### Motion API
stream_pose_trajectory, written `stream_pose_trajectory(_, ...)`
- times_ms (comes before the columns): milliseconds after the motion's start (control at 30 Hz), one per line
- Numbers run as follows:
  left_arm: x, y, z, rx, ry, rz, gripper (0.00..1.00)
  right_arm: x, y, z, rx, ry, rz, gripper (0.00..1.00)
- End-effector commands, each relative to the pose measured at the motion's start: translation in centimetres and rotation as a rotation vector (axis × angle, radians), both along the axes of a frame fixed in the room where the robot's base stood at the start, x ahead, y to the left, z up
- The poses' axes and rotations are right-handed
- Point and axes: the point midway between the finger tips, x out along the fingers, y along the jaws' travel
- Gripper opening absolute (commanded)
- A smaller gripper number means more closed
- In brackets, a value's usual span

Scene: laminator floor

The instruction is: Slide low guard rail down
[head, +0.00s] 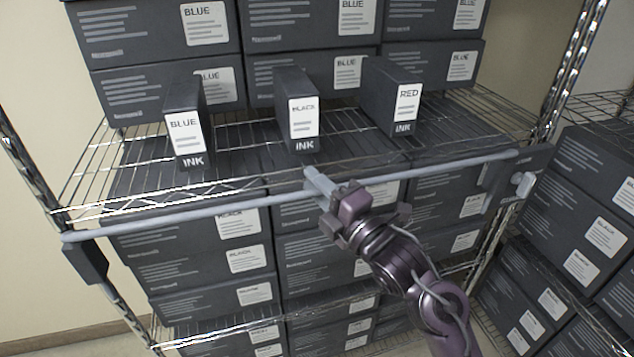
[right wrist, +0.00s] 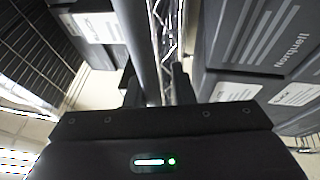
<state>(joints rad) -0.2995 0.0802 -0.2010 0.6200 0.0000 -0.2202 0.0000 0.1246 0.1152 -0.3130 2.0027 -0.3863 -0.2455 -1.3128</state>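The low guard rail (head: 225,203) is a long grey bar across the front of the wire rack. It runs from a dark bracket (head: 87,260) on the left post to a dark bracket (head: 520,172) with a light knob on the right post. My right gripper (head: 318,182) is at the middle of the rail. In the right wrist view the rail (right wrist: 138,40) passes between the two fingers (right wrist: 157,88). It lies close to the left finger, with a gap to the right finger, so the gripper looks open around it. My left gripper is not in view.
Ink boxes labelled blue (head: 184,125), black (head: 297,110) and red (head: 394,98) stand on the wire shelf behind the rail. Dark cartons (head: 185,245) fill the shelves above and below. More cartons (head: 585,195) stand on a rack at right.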

Motion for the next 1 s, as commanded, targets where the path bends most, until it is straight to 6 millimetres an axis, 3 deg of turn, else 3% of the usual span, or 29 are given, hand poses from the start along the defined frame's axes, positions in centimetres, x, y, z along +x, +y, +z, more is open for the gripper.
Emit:
stream_pose_trajectory(100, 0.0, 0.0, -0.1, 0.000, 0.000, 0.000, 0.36, 0.0, 0.0, -0.3, -0.003, 0.004, 0.001, 0.34)
stream_pose_trajectory(467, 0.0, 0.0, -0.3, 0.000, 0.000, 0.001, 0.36, -0.4, -0.4, -0.3, -0.002, -0.001, 0.000, 0.34)
stream_pose_trajectory(800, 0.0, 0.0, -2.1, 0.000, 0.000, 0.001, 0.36, -4.5, -3.9, -1.5, -0.006, 0.000, -0.001, 0.34)
stream_pose_trajectory(1000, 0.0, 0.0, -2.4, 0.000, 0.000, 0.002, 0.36, -5.7, -5.0, -1.6, -0.002, 0.001, 0.001, 0.34)
